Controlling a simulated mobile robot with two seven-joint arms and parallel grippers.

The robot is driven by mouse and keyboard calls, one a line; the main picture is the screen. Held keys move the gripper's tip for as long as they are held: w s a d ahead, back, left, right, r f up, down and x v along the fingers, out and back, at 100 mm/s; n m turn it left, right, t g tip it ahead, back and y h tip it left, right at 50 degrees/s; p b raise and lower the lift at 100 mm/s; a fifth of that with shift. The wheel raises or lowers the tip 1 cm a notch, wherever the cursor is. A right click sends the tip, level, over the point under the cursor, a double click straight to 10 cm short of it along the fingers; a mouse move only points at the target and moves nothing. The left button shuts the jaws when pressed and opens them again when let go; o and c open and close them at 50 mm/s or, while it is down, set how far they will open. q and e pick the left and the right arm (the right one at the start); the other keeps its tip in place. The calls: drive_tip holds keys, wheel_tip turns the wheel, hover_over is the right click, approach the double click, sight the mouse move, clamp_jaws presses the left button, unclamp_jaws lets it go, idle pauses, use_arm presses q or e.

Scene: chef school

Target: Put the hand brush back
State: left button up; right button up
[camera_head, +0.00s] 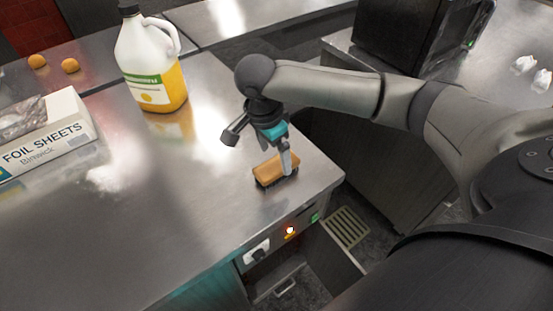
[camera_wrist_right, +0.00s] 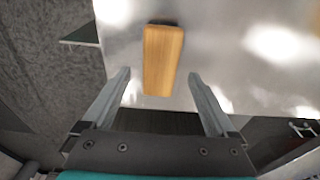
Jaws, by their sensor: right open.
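The hand brush (camera_head: 270,172) has a tan wooden back and dark bristles. It lies bristles down on the steel counter near its right corner. In the right wrist view the brush (camera_wrist_right: 163,60) lies straight ahead, centred between the fingers and mostly beyond their tips. My right gripper (camera_head: 262,152) is just above the brush, with one finger seen close by its right end. I cannot tell whether a finger touches the brush. My left gripper is not in view.
A jug of yellow liquid (camera_head: 150,62) stands at the back of the counter (camera_head: 130,235). A foil sheets box (camera_head: 45,138) is at the left, with two orange round items (camera_head: 70,65) behind it. A black appliance (camera_head: 415,35) stands on the far right counter. The counter's front left is clear.

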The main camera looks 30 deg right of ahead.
sight(270, 168)
wheel_tip(270, 168, up, 8)
drive_tip(key=a+p, duration=0.1)
drive_tip(key=shift+a+f, duration=0.15)
drive_tip(key=shift+f, duration=0.05)
